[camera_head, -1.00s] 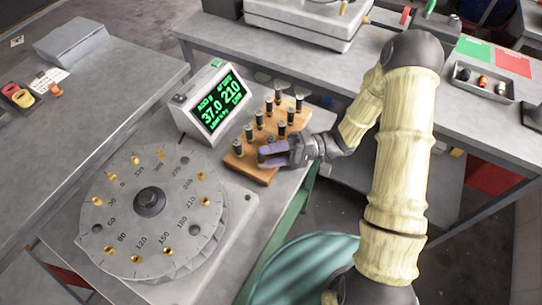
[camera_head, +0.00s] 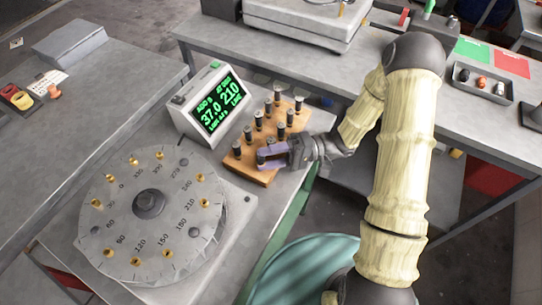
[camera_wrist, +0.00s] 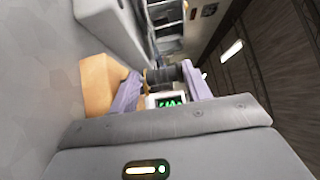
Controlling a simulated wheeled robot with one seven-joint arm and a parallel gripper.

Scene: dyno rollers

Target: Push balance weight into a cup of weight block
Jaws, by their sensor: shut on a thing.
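My gripper (camera_head: 270,158) is at the near end of the wooden weight block (camera_head: 262,178), reaching in from the right. Its purple fingers are shut on a dark cylindrical balance weight (camera_wrist: 161,76), seen between them in the wrist view. I cannot tell whether this weight is still seated in the block. Several other dark weights (camera_head: 281,131) stand upright in the block behind it. A round grey disc (camera_head: 122,215) with degree marks and several brass cups (camera_head: 204,203) around its rim lies to the left.
A display box (camera_head: 212,108) behind the disc reads 37.0 g at 210 degrees. A tray (camera_head: 484,82) with small coloured items lies at the back right. A teal round surface (camera_head: 300,272) is below the bench's right edge.

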